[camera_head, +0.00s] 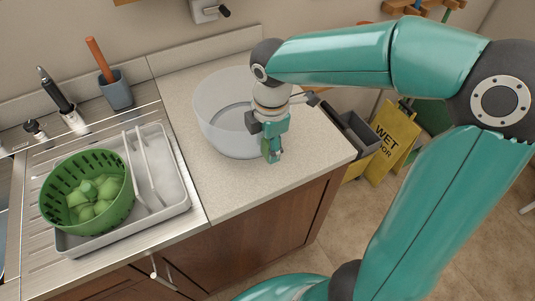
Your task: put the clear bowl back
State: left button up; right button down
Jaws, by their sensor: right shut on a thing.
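The clear bowl (217,120) is on the light countertop, near the back wall and to the right of the draining board. It looks upright, and its right part is hidden behind my right gripper. My right gripper (272,155) comes down over the bowl's right front side and is shut on it at the rim. The fingertips are small in the picture, and the exact contact is hard to see. My left gripper is not in view.
A grey cup (116,92) with an orange-handled tool stands behind. The countertop (232,190) is clear in front of the bowl. A yellow wet-floor sign (397,135) stands right.

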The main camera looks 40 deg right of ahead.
jog(key=shift+f, duration=1.9)
jog(key=c, duration=0.5)
grip_release()
jog(key=shift+c, duration=0.2)
jog(key=r, duration=0.8)
jog(key=s+r, duration=0.1)
jog(key=r, duration=0.3)
jog(key=shift+a, duration=0.1)
